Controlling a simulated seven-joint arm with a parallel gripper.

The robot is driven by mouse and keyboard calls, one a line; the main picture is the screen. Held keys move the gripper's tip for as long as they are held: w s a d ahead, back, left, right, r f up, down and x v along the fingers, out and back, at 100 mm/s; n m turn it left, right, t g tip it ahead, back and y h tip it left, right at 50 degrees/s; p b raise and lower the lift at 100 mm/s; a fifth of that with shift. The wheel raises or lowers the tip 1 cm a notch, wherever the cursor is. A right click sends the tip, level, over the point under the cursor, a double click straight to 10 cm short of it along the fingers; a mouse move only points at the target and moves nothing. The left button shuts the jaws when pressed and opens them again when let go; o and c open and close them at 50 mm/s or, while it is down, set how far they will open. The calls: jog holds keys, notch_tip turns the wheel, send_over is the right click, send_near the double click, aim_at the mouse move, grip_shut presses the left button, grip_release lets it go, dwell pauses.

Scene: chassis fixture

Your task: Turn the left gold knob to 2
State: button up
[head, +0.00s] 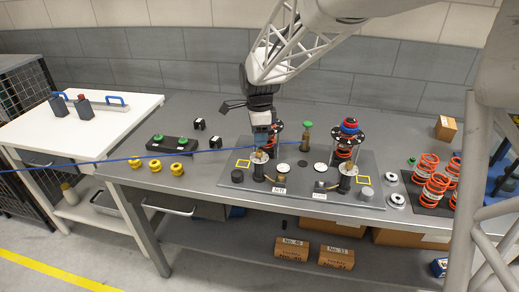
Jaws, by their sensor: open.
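The left gold knob (260,157) is the small tan-gold top of a black post at the left front of the dark fixture plate (300,196). My gripper (262,143) points down just above it and partly overlaps it. It is open; its fingers are small here, and I cannot tell whether they touch or surround the knob. A similar right gold knob (348,169) tops a post to the right. The numbers and pointer on the left knob are too small to read.
A green-topped brass piece (307,136) stands between the stations. A blue cable (110,160) crosses from the left. Yellow parts (155,165) and orange springs (430,163) lie at either side.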

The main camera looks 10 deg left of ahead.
aim_at(259, 151)
jog(key=shift+f, duration=2.9)
jog(key=shift+c, duration=0.3)
jog(key=c, duration=0.9)
jog(key=shift+o, duration=0.2)
